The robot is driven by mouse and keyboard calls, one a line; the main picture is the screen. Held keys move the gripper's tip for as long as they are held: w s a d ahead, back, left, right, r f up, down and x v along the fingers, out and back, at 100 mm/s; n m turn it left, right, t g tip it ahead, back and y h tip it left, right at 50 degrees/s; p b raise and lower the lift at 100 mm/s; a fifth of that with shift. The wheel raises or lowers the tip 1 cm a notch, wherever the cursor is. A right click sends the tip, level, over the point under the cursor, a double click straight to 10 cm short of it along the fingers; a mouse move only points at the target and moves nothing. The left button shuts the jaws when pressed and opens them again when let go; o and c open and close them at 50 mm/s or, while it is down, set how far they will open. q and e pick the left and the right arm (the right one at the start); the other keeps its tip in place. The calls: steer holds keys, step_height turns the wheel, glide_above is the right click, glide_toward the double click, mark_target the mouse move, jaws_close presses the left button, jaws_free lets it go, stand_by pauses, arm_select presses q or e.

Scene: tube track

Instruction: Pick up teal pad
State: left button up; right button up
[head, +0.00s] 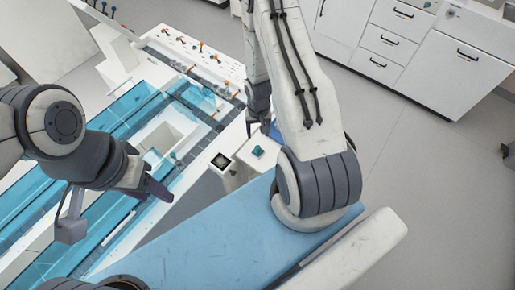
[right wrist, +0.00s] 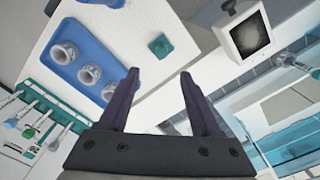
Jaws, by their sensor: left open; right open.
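The teal pad (head: 258,151) is a small teal block on a white surface near the middle of the head view. In the right wrist view the teal pad (right wrist: 160,46) lies on the white top, ahead of and between the open fingertips. My right gripper (right wrist: 158,75) is open and empty, with the pad apart from its fingers. In the head view my right gripper (head: 259,122) hangs just behind the pad, partly hidden by my arm. My left gripper (head: 160,190) is open and empty over the blue-glazed track at the left.
A blue tray (right wrist: 68,40) with several grey round cups sits left of the pad. A small dark-screened box (right wrist: 250,35) stands to its right; it also shows in the head view (head: 220,161). A rack with several coloured knobs (right wrist: 38,118) is at lower left.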

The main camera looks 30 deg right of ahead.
mark_target(258, 147)
step_height(258, 147, down, 5)
steer(key=b, duration=0.4)
steer(key=shift+b, duration=0.35)
steer(key=f+b, duration=0.2)
steer(key=b, duration=0.1)
steer(key=f+b, duration=0.3)
steer(key=shift+s+a+f, duration=0.1)
steer(key=shift+s+a, duration=0.1)
jaws_close()
